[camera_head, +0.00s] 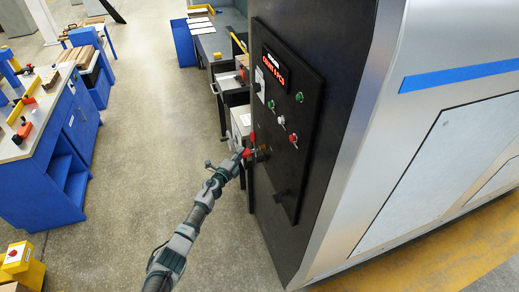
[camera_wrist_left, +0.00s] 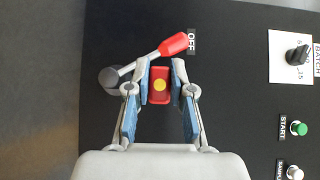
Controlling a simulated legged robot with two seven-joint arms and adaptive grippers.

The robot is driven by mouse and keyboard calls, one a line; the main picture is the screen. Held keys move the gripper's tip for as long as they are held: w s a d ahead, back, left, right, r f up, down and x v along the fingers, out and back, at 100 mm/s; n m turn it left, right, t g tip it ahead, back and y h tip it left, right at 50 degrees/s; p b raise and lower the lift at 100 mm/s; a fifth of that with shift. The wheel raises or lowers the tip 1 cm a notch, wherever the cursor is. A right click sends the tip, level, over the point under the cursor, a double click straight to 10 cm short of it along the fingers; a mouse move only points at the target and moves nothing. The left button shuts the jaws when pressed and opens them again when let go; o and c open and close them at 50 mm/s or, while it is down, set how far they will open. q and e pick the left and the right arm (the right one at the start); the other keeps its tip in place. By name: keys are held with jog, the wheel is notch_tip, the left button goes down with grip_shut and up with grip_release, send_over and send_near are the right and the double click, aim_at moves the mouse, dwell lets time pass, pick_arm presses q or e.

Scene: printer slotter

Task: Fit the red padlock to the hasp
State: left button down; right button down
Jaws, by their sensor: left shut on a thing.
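The red padlock (camera_wrist_left: 160,98) has a round yellow spot on its face and sits between the blue fingertips of my left gripper (camera_wrist_left: 160,77) in the left wrist view. The gripper is shut on it. In the head view the left gripper (camera_head: 241,155) is at the edge of the black control panel (camera_head: 293,168), with red showing at its tip. Just beyond the padlock a lever with a red grip (camera_wrist_left: 174,44) runs from a round grey pivot (camera_wrist_left: 110,77) toward an OFF label (camera_wrist_left: 192,41). I cannot make out the hasp or the padlock's shackle.
The panel carries a red lit display (camera_head: 273,68), a START button (camera_wrist_left: 299,128) and a black knob (camera_wrist_left: 298,54). Drawer cabinets stand behind the machine's edge. A blue workbench (camera_head: 50,150) is at the left. The floor (camera_head: 140,120) between is clear.

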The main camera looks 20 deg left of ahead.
aim_at(243, 157)
pick_arm(q)
jog(key=shift+w+d+b, duration=0.2)
jog(key=shift+w+d, duration=0.25)
jog(key=shift+d, duration=0.2)
jog(key=shift+w+d+b, duration=0.2)
jog(key=shift+w+d, duration=0.2)
jog(key=shift+d, duration=0.25)
dwell(0.5)
